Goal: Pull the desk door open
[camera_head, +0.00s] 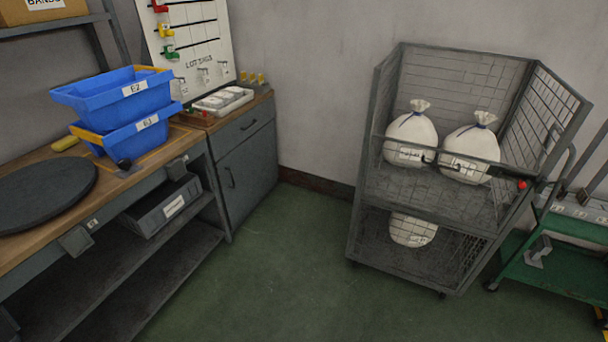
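The desk door (247,173) is a dark grey panel on the small cabinet in the corner, left of centre in the head view. It is shut. A dark vertical handle (230,177) sits near its left edge. Above the door is a shut drawer (242,126) with its own handle (249,125). The cabinet's wooden top (257,100) carries a white tray (222,101). Neither of my grippers shows in this view.
A workbench (145,165) with stacked blue bins (117,93) stands left of the cabinet. A wire cage cart (367,180) with white sacks (411,138) stands to the right, with a green cart (555,268) beyond it. Green floor (262,275) before the door is clear.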

